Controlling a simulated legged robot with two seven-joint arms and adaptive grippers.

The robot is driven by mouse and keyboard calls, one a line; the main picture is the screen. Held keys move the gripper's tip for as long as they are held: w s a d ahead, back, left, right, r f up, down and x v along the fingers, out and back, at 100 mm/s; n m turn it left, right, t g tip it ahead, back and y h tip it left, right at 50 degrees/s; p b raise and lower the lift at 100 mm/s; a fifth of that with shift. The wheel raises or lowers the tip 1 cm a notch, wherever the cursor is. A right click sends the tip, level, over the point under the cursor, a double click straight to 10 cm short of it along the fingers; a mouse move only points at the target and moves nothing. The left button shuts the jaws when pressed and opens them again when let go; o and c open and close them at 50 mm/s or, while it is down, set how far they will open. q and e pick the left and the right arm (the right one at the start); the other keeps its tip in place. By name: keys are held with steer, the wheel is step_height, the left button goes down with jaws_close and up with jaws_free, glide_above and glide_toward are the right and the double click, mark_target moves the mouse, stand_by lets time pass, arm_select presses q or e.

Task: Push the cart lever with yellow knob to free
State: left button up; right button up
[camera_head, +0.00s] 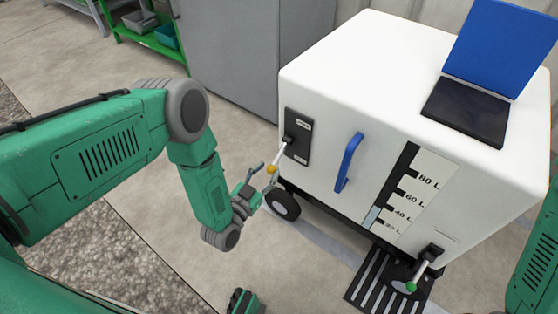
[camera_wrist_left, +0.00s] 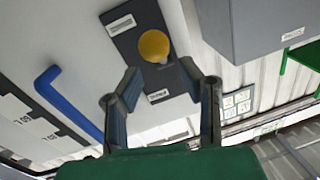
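The cart lever (camera_head: 281,157) sticks out from a dark plate (camera_head: 297,137) on the left part of the white cart's front and ends in a yellow knob (camera_head: 271,170). My left gripper (camera_head: 259,182) is just in front of the knob, with its fingers pointing toward it. In the left wrist view the two fingers are spread, and the yellow knob (camera_wrist_left: 154,46) shows beyond and between the fingertips. I cannot tell if a finger touches it. The lever's shaft is mostly hidden behind the knob there.
The cart (camera_head: 350,60) also has a blue handle (camera_head: 348,162), a level scale, and a second lever with a green knob (camera_head: 411,287) at lower right. A blue-and-black laptop-like panel (camera_head: 500,45) stands on top. A grey cabinet (camera_head: 232,60) is behind. Floor left of the cart is clear.

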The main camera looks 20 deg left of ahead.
mark_target(275, 161)
arm_select(q)
steer(key=b+x, duration=0.1)
steer(key=x, duration=0.4)
steer(key=shift+w+d+f+b, duration=0.1)
steer(key=shift+w+b, duration=0.1)
steer(key=shift+b, duration=0.2)
steer(key=shift+w+d, duration=0.35)
steer(key=shift+w, duration=0.05)
steer(key=shift+a, duration=0.25)
steer(key=shift+c, duration=0.3)
jaws_close()
